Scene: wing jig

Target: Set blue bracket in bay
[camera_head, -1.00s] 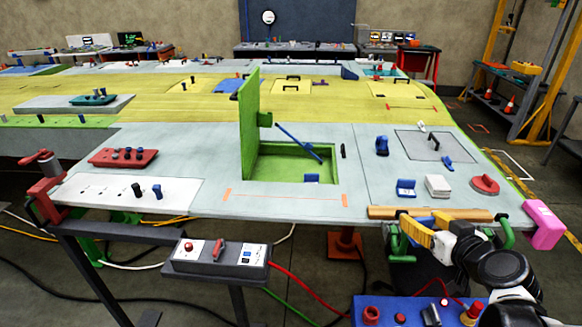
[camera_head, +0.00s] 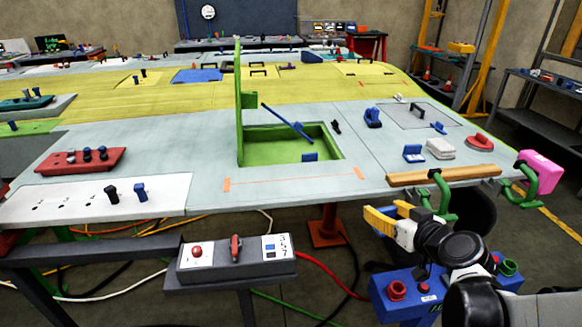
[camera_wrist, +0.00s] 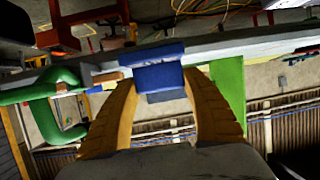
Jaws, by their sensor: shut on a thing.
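My gripper (camera_head: 390,216), with yellow fingers, is at the lower right in the head view, in front of the wing table's near edge. In the wrist view its fingers (camera_wrist: 160,88) are shut on a blue bracket (camera_wrist: 158,74). The bracket shows as a small blue patch (camera_head: 404,208) between the fingers in the head view. The green open bay (camera_head: 270,153) is a recess in the wing top, up and left of my gripper. Its green lid (camera_head: 247,105) stands upright with a blue strut (camera_head: 287,122) beside it.
A wooden bar (camera_head: 442,176) and green clamps (camera_head: 439,192) line the near edge. Blue pieces (camera_head: 413,153), a white block (camera_head: 440,149) and a red disc (camera_head: 480,141) stand right of the bay. A grey control box (camera_head: 238,260) is low in front.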

